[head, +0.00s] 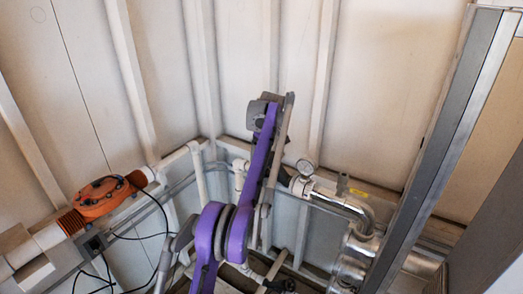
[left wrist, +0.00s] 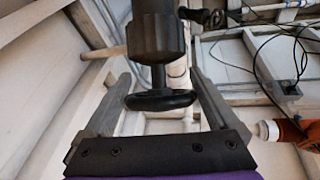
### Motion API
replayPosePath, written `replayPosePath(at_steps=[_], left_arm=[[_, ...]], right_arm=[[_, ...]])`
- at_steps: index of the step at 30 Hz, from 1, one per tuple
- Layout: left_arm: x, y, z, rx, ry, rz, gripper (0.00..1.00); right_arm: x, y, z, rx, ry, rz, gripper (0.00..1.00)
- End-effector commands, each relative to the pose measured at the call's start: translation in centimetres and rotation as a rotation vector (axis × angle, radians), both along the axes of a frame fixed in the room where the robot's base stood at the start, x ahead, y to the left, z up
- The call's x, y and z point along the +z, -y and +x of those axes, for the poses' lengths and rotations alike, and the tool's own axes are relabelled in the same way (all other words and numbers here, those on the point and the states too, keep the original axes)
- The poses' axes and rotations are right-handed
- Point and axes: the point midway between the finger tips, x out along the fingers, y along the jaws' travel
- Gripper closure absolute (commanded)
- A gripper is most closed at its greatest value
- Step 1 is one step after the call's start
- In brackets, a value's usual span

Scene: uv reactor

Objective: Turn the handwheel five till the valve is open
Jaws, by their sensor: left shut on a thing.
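In the left wrist view, handwheel five (left wrist: 160,100) is a dark, rounded disc on a short stem below a dark grey valve body (left wrist: 157,35). My left gripper (left wrist: 162,98) has one finger on each side of the handwheel and is shut on its rim. The wheel hides part of the white pipe behind it. In the head view my purple arm stands in the middle. The handwheel and the left fingertips cannot be made out there. How far the valve is open cannot be told. My right gripper is in neither view.
An orange unit (head: 102,197) sits on a white pipe at the left, with loose black cables below it. A tall grey post (head: 440,140) stands at the right.

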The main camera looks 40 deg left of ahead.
Motion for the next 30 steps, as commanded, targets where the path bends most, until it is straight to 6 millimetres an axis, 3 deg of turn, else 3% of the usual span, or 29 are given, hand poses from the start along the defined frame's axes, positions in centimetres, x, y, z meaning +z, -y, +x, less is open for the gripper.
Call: replayPosePath(at_steps=[20, 21, 22, 30], left_arm=[[-0.17, 0.07, -0.1, 0.044, -0.043, -0.008, 0.62], [-0.17, 0.08, -0.1, 0.044, -0.043, -0.008, 0.05], [-0.17, 0.08, -0.1, 0.044, -0.043, -0.008, 0.0], [0.03, 0.06, -0.2, 0.043, -0.043, -0.007, 0.0]], right_arm=[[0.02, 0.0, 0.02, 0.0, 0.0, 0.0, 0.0], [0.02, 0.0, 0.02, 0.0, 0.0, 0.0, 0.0], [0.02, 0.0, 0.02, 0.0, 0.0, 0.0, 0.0], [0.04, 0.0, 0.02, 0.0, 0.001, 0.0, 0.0]])
